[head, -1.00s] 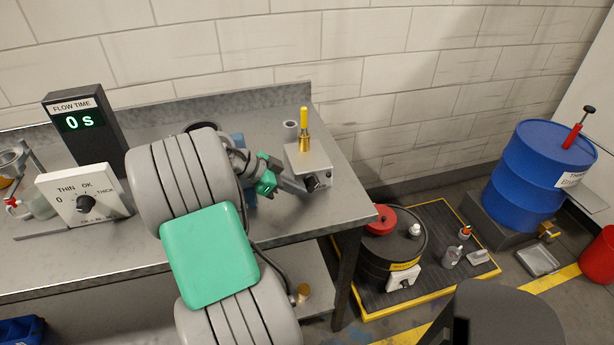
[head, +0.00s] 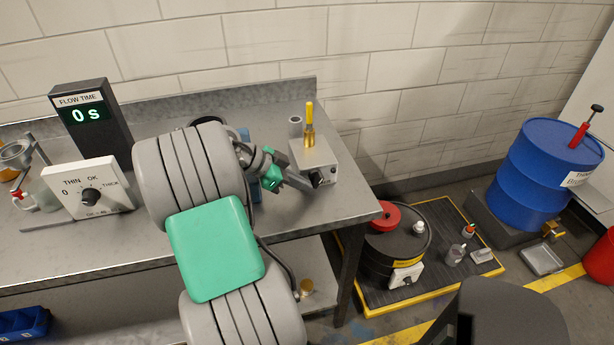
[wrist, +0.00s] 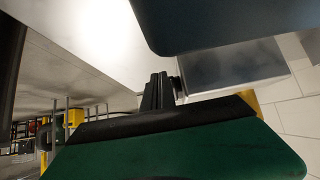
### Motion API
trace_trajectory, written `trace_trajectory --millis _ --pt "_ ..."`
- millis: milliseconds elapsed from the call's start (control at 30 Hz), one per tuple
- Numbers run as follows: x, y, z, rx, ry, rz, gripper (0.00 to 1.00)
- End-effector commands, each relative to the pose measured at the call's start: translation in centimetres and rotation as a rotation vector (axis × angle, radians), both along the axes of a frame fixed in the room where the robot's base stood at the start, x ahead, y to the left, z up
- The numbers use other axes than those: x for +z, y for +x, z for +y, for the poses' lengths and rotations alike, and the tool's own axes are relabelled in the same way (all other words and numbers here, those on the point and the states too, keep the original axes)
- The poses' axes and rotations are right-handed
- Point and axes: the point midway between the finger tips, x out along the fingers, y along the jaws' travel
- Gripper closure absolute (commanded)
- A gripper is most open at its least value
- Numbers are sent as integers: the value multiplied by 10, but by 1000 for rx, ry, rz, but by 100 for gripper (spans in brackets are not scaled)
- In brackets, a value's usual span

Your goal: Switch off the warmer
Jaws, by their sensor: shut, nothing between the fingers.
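The warmer appears to be the small grey metal box (head: 315,153) at the right end of the bench, with a black knob (head: 317,179) on its front. A yellow-topped brass piece (head: 309,125) stands upright on it. My gripper (head: 307,187) is shut and empty, with its tip close to the knob. In the wrist view the gripper's dark fingers (wrist: 160,90) are together beside the knob, and the grey box (wrist: 235,68) is behind. I cannot tell whether the fingers touch the knob; its setting is not readable.
A flow-time display (head: 88,115) reading 0 s and a THIN/OK/THICK dial box (head: 75,185) stand at the left of the bench (head: 345,205). A black drum (head: 385,255) and a blue drum (head: 540,175) stand right of the bench.

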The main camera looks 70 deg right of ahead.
Motion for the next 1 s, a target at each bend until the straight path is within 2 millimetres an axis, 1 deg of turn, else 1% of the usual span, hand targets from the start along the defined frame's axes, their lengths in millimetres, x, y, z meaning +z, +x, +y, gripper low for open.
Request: trace_trajectory --millis 233,567,667,900,1000 --pt "6 -11 -7 -6 -5 1 100" --pt "10 -13 -9 -11 -12 1 100" --pt "16 -7 -6 -11 -13 0 100" --pt "41 27 17 3 -2 1 100" --pt "50 37 24 3 2 1 100"
